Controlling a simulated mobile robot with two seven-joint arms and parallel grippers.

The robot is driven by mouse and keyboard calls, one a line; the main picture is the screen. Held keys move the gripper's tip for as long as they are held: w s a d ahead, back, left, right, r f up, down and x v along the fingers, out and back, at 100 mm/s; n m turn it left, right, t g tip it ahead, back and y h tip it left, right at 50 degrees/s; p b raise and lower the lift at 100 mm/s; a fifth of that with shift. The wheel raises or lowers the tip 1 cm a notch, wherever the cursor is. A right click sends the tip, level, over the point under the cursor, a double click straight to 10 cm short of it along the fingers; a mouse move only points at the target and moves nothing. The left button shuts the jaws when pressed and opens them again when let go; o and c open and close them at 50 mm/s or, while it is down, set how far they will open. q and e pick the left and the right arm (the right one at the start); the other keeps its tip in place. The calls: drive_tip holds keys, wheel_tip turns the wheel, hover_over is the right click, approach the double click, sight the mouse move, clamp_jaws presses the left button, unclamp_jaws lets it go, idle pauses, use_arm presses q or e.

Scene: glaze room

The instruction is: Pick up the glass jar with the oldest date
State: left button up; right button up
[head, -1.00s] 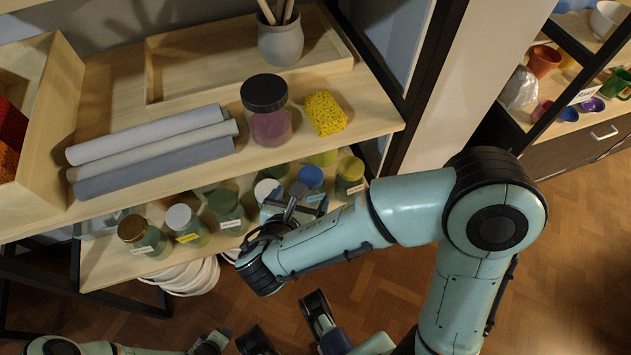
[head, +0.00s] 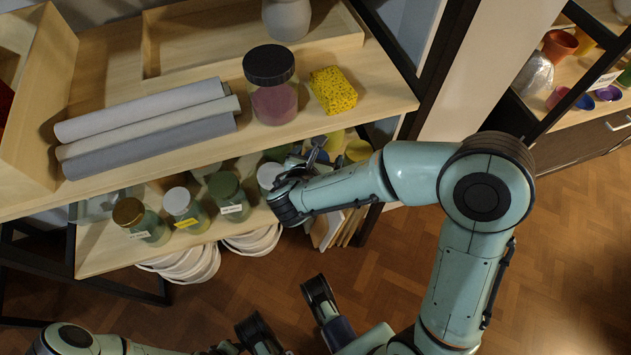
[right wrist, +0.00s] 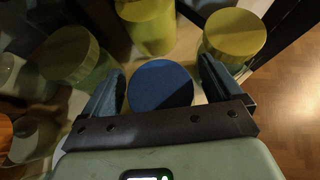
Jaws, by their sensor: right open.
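Several glass jars with coloured lids stand in a row on the lower shelf: a gold-lidded jar (head: 146,228), a white-lidded jar (head: 186,214) with a yellow label, a green-lidded jar (head: 232,203) and a second white lid (head: 268,172). Their label dates are too small to read. My right gripper (head: 312,160) is at the right of the row. In the right wrist view its open fingers (right wrist: 160,92) stand on either side of a blue lid (right wrist: 160,85), with nothing gripped. In the head view my right gripper hides this jar. My left gripper (head: 228,347) is barely visible at the bottom edge.
The upper shelf (head: 210,185) overhangs the jars. It holds rolled sheets (head: 145,125), a dark-lidded jar (head: 271,90) and a yellow sponge (head: 333,90). In the right wrist view, yellow-lidded jars (right wrist: 235,35) and an olive lid (right wrist: 65,55) stand close around the fingers.

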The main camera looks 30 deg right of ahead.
drive_tip(key=shift+w+d+f, duration=0.15)
drive_tip(key=shift+w+d, duration=0.05)
clamp_jaws()
drive_tip(key=shift+r, duration=0.25)
idle(0.3)
